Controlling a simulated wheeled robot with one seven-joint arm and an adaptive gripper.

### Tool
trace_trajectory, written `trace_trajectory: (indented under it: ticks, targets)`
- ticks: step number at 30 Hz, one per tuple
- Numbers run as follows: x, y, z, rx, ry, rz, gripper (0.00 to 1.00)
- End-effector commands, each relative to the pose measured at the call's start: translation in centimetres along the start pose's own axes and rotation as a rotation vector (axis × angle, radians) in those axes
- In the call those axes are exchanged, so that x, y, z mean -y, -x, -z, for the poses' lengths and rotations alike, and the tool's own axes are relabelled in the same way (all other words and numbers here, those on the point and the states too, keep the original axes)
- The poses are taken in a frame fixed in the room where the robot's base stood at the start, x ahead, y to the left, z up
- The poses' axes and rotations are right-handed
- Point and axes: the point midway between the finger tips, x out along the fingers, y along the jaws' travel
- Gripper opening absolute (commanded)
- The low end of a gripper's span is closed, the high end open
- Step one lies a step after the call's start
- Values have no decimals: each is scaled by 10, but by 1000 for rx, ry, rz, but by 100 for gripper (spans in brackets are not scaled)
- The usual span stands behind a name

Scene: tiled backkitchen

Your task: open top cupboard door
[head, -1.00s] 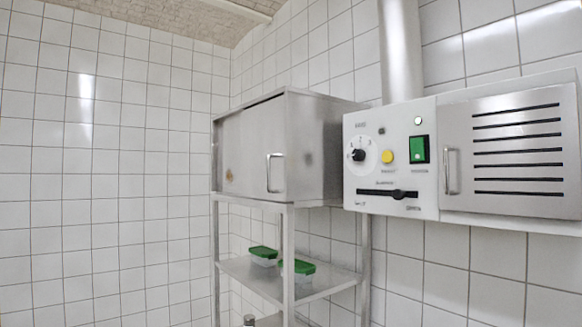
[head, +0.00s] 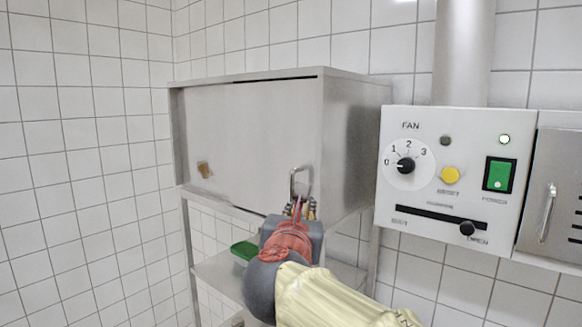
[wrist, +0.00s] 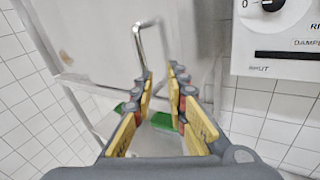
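The handle also shows in the wrist view (wrist: 136,42), ahead of the fingers. My gripper (head: 299,209) is at the lower end of the handle. In the wrist view my gripper (wrist: 162,72) has its fingers apart, with the handle's lower end close to the left fingertip. I cannot tell whether they touch.
A white control panel (head: 430,190) with a fan knob, yellow button and green switch is on the wall to the right. A green-lidded container (head: 243,250) stands on the shelf below the cupboard. Tiled wall (head: 80,150) lies to the left.

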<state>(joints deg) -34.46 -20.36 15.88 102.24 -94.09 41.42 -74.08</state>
Motion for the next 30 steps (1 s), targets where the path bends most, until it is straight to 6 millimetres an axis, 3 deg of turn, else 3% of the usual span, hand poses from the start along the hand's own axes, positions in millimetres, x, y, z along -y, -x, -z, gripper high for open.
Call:
trace_trajectory:
  ticks: [2,6,21,30]
  targets:
    - [-21,0,-16,29,78,-34,15]
    - [-33,-6,-24,52,134,-51,15]
    - [-36,-72,-26,51,133,-50,15]
    - [-36,-78,-26,51,130,-51,15]
